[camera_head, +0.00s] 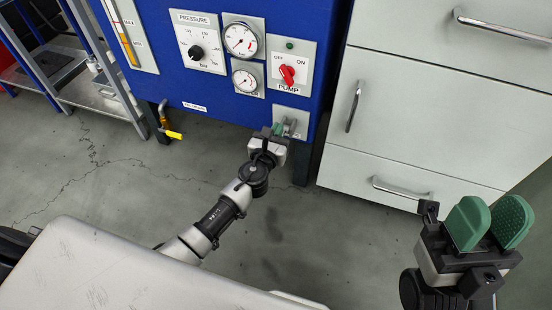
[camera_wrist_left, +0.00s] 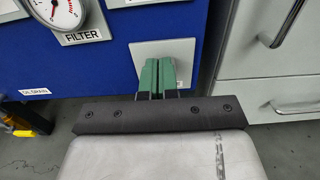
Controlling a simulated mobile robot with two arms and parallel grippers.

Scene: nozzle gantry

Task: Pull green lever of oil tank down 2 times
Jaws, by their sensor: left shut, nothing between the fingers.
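The blue oil tank (camera_head: 222,110) stands at the back with gauges and switches on its front. A pale square plate (camera_head: 297,115) is low on its right side; it also shows in the left wrist view (camera_wrist_left: 190,52). My left gripper (camera_head: 279,129) is in front of this plate, its green fingertips (camera_wrist_left: 158,74) shut together with nothing between them. I cannot make out a green lever apart from my green fingers; it may be hidden behind them. Whether the fingertips touch the plate is unclear. My right gripper (camera_head: 488,223) is open and empty at the lower right.
A red PUMP switch (camera_head: 287,74) and pressure gauges (camera_head: 241,40) sit above the plate. A yellow-handled drain valve (camera_head: 173,134) hangs below the tank's left. Grey drawers (camera_head: 432,110) stand close on the right, and a metal shelf (camera_head: 105,95) on the left.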

